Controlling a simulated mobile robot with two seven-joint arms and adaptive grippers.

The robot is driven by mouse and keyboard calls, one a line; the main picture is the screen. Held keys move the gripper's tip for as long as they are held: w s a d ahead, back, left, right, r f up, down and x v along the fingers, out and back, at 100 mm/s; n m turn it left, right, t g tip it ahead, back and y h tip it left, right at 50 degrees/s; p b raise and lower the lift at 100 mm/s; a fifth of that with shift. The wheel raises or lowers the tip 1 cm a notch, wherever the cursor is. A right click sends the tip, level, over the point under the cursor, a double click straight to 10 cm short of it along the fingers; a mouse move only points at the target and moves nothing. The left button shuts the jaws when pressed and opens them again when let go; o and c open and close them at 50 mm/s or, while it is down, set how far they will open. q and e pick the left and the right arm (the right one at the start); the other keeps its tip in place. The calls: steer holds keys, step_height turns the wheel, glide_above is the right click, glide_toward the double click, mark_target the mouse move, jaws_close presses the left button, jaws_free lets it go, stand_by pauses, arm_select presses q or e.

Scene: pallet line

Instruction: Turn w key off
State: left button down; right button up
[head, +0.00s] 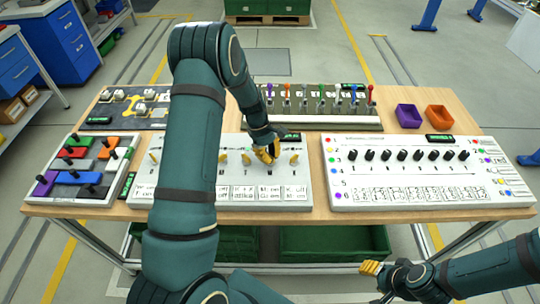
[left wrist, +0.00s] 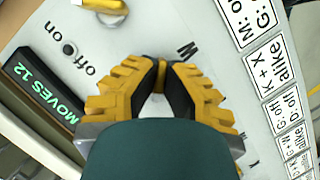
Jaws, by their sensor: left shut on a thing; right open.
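The white key panel (head: 225,147) lies across the middle of the table, with a row of yellow keys along it. My left gripper (head: 268,154) is over the right part of this panel, between two free yellow keys. In the left wrist view its fingers (left wrist: 162,80) are shut on a small yellow key (left wrist: 161,76), mostly hidden between the pads. A black letter, apparently W (left wrist: 187,50), is printed beside it. My right gripper (head: 372,267) is open, low in front of the table and away from the panel.
A yellow key (head: 294,159) stands just right of my left gripper. A green display (left wrist: 42,85) reads MOVES 12. Right is a white panel with black knobs (head: 402,155); left, a tray of coloured blocks (head: 113,190). Behind are coloured levers (head: 322,92) and two bins (head: 409,116).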

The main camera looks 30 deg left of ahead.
arm_select(q)
steer(key=shift+s, duration=0.1)
steer(key=c, duration=1.1)
jaws_free()
steer(key=v, duration=1.2)
steer(key=shift+a, duration=0.1)
steer(key=shift+f, duration=0.1)
